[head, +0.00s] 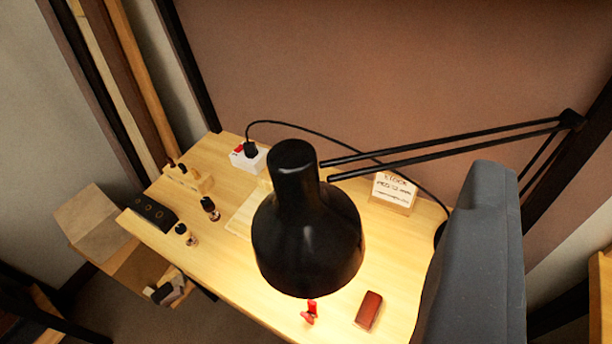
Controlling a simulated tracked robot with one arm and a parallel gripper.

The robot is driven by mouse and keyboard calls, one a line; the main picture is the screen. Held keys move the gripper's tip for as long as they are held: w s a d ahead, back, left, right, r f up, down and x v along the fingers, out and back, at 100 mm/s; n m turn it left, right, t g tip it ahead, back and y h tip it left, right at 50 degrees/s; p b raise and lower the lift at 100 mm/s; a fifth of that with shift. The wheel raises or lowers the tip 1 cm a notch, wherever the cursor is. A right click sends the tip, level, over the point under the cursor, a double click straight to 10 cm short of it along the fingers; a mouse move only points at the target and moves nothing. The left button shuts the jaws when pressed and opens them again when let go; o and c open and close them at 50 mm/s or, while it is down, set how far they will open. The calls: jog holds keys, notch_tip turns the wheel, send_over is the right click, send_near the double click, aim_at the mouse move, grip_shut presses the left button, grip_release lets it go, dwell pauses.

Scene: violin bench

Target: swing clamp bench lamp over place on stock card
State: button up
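The black bench lamp has a large shade (307,235) in the middle of the head view, with its opening facing down over the bench top. Warm light falls on the wood below it. Its thin twin-rod arm (450,148) runs right to a joint (571,119); its lower arm and clamp are largely hidden by a dark grey block. The stock card (394,188), white with handwritten lines, leans in a wooden holder at the bench's back, right of the shade. The shade is to the card's left and nearer. My gripper's fingers do not show.
The dark grey block (478,250) stands close at right; I cannot tell whether it is mine. The wooden bench (225,160) carries a white socket box (250,158), a small red object (310,312), a reddish-brown block (369,311) and small bottles (209,207). A black cord (330,131) crosses its back.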

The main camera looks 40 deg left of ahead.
jog(key=o, duration=0.4)
jog(key=shift+w+r, duration=0.1)
jog(key=m+g+p, duration=0.5)
jog(key=g+p, duration=1)
jog(key=p, duration=1.3)
send_near(297, 181)
jog(key=w+a, duration=0.2)
jog(key=f+b, duration=0.1)
jog(key=b, duration=0.1)
jog(key=f+b, duration=0.4)
jog(key=shift+w+d+f, duration=0.1)
jog(key=shift+w+d, duration=0.05)
jog(key=shift+d, duration=0.1)
jog(key=shift+f+p, duration=0.8)
jog(key=shift+f, duration=3)
jog(key=shift+c, duration=0.3)
